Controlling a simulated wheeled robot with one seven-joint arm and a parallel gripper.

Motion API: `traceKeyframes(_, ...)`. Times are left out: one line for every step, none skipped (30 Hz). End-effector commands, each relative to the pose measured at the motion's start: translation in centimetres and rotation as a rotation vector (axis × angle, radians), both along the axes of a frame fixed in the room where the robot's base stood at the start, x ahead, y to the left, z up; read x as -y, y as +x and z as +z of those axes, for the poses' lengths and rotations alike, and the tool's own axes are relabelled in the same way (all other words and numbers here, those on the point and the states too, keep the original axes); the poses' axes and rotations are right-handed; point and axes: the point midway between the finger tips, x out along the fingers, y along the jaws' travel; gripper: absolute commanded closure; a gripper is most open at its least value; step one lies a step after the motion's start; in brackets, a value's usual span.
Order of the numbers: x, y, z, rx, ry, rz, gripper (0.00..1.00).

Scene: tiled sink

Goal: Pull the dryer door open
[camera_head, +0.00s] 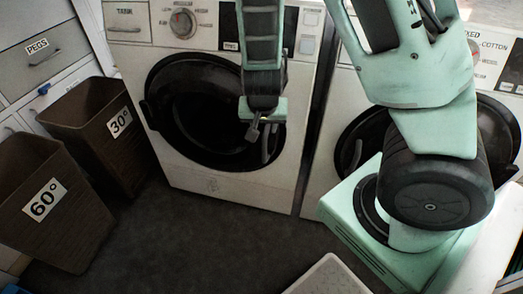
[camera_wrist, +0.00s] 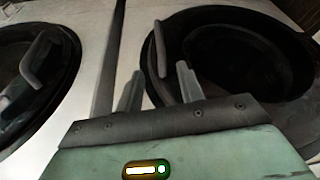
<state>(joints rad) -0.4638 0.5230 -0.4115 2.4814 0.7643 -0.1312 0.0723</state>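The dryer (camera_head: 212,185), taken to be the left machine marked TANK, has a round dark door (camera_head: 195,115) that looks shut. Its upright bar handle (camera_head: 269,143) is on the door's right side. In the wrist view, turned about, the door (camera_wrist: 245,55) is at right and the handle (camera_wrist: 160,47) at its left edge. My gripper (camera_head: 254,131) hangs in front of the door's right side, close to the handle. In the wrist view its fingers (camera_wrist: 160,72) are apart, with the handle's end showing between them. I cannot tell whether they touch it.
A second machine (camera_head: 318,168) with a similar round door stands at right, partly behind my arm. Brown bins marked 60° (camera_head: 75,235) and 30° (camera_head: 95,150) stand at left by drawers (camera_head: 35,50). A pale tray-like edge (camera_head: 330,275) shows at the bottom. Dark floor before the dryer is clear.

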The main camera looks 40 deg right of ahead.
Motion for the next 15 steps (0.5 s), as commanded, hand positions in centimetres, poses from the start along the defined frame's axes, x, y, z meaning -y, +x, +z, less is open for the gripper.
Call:
traceKeyframes(0.3, 0.2, -1.4, -0.002, 0.001, -0.003, 0.62)
traceKeyframes(0.5, 0.3, -2.0, -0.003, 0.0, -0.003, 0.62)
traceKeyframes(0.6, 0.6, -2.8, -0.004, 0.0, -0.002, 0.62)
traceKeyframes(0.8, 0.8, -3.4, -0.003, 0.001, -0.004, 0.62)
traceKeyframes(1.0, 1.0, -4.0, -0.003, 0.001, -0.003, 0.62)
traceKeyframes(1.2, 1.2, -4.8, -0.003, 0.001, -0.003, 0.62)
traceKeyframes(1.3, 1.4, -5.4, -0.004, 0.0, -0.002, 0.62)
traceKeyframes(1.5, 1.5, -5.9, -0.004, 0.002, -0.002, 0.62)
traceKeyframes(1.7, 1.8, -6.7, -0.004, 0.002, -0.003, 0.62)
traceKeyframes(1.8, 2.0, -7.3, -0.005, 0.002, -0.002, 0.62)
traceKeyframes(2.0, 2.1, -7.8, -0.005, 0.002, -0.001, 0.62)
traceKeyframes(2.2, 2.4, -8.6, -0.004, 0.001, -0.001, 0.62)
traceKeyframes(2.3, 2.6, -9.1, -0.004, 0.001, -0.001, 0.62)
traceKeyframes(2.5, 2.8, -9.7, -0.004, 0.002, -0.002, 0.62)
traceKeyframes(2.7, 3.0, -10.4, -0.004, 0.003, -0.001, 0.62)
